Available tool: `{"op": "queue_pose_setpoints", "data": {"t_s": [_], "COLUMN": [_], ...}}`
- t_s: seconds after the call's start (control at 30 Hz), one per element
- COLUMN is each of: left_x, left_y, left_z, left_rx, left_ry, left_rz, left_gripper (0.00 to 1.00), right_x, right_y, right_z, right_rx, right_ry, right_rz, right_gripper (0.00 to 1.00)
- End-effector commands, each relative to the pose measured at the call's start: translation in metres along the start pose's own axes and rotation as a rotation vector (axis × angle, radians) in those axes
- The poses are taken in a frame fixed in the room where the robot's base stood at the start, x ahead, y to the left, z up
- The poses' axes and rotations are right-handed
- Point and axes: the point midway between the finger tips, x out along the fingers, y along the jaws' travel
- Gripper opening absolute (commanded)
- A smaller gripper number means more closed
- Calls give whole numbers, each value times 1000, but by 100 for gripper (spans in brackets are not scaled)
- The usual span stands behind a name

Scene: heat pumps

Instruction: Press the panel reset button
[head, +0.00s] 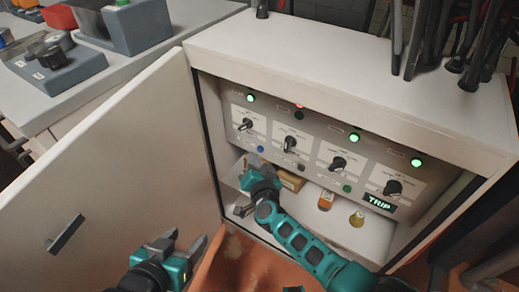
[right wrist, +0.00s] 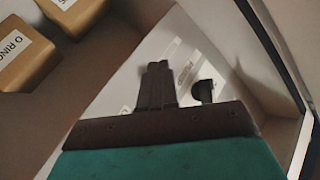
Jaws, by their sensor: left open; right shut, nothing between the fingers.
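The control panel (head: 318,134) is set inside an open white cabinet, with several black knobs, green lights and small buttons. A blue button (head: 260,149) and a green button (head: 347,188) sit below the knobs; I cannot read which is labelled reset. A display (head: 379,203) at the panel's lower right reads TRIP. My right gripper (head: 248,164) is inside the cabinet at the panel's lower left, close below the blue button. In the right wrist view its fingers (right wrist: 158,72) are shut and empty, beside a black knob (right wrist: 203,91). My left gripper (head: 186,246) is open, outside the cabinet.
The cabinet door (head: 110,165) stands open on the left. Labelled boxes (right wrist: 26,52) lie near my right gripper; an orange bottle (head: 326,200) and a yellowish one (head: 357,219) stand on the lower shelf (head: 300,215). Dark tools (head: 430,40) stand on the cabinet top.

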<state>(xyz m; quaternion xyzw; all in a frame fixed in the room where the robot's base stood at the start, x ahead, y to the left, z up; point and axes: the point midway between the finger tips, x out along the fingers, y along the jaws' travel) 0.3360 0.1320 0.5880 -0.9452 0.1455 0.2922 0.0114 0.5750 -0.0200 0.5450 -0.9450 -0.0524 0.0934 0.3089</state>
Motion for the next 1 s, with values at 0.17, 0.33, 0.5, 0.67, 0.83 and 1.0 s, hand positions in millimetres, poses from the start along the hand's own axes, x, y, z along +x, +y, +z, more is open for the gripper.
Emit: {"op": "queue_pose_setpoints", "data": {"t_s": [0.17, 0.33, 0.5, 0.67, 0.83, 1.0], "left_x": [0, 0, 0, 1, 2, 2], "left_y": [0, 0, 0, 0, 0, 0], "left_z": [0, 0, 0, -2, -3, -3], "left_rx": [0, 0, 1, 2, 3, 3], "left_ry": [0, 0, 1, 5, 7, 7], "left_rz": [0, 1, 1, 0, 0, 0], "left_gripper": [60, 60, 60, 60, 60, 60], "right_x": [0, 0, 0, 0, 4, 6], "right_y": [0, 0, 0, 0, 3, 4], "right_z": [0, 0, 0, 0, -3, -4], "right_rx": [0, 0, 0, 0, 0, 1], "right_ry": [0, 0, 0, 0, 1, 0], "right_rz": [0, 0, 0, 0, 0, 0], "right_gripper": [0, 0, 0, 0, 0, 0]}}
